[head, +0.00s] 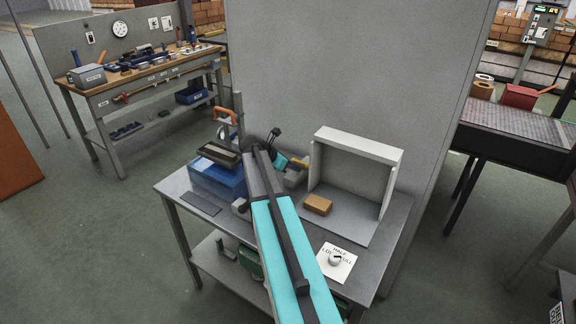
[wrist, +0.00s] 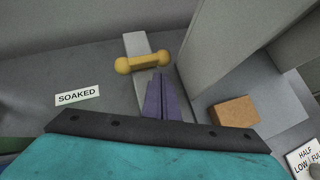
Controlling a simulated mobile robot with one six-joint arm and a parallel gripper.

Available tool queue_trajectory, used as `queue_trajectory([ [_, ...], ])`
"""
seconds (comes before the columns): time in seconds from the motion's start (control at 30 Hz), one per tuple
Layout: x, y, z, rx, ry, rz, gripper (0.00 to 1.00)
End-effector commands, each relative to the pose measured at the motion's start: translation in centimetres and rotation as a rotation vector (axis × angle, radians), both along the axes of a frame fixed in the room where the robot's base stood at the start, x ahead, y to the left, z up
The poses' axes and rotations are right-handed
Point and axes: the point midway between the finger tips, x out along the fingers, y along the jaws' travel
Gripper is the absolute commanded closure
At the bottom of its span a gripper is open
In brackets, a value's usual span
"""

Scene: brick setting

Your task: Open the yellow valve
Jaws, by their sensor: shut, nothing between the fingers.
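The yellow valve handle (wrist: 143,63) shows in the wrist view as a bar with rounded ends, lying across a pale grey strip (wrist: 137,45). In the head view a small yellow part (head: 302,162) shows behind my wrist, left of the open-fronted grey booth. My gripper (wrist: 160,76) is shut and empty, its dark fingers pointing at the handle. The fingertips appear just below the right half of the bar. I cannot tell whether they touch it. In the head view my arm hides much of this area.
An orange-brown brick (head: 318,204) lies in the grey booth (head: 396,178). A dial card marked HALF, LOW, FULL (head: 345,272) is at the bench front. A blue bin (head: 215,181) stands at the left. A SOAKED label (wrist: 77,96) lies left of the handle. A tall grey partition (head: 350,70) rises behind.

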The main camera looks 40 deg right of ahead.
Motion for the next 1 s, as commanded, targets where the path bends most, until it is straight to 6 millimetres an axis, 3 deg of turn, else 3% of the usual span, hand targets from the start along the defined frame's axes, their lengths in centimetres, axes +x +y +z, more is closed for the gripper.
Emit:
queue_trajectory([
  [0.3, -0.3, -2.2, 0.0, 0.001, 0.0, -0.001, 1.0],
  [1.0, -0.1, -1.7, 0.0, 0.001, 0.001, 0.036, 1.0],
])
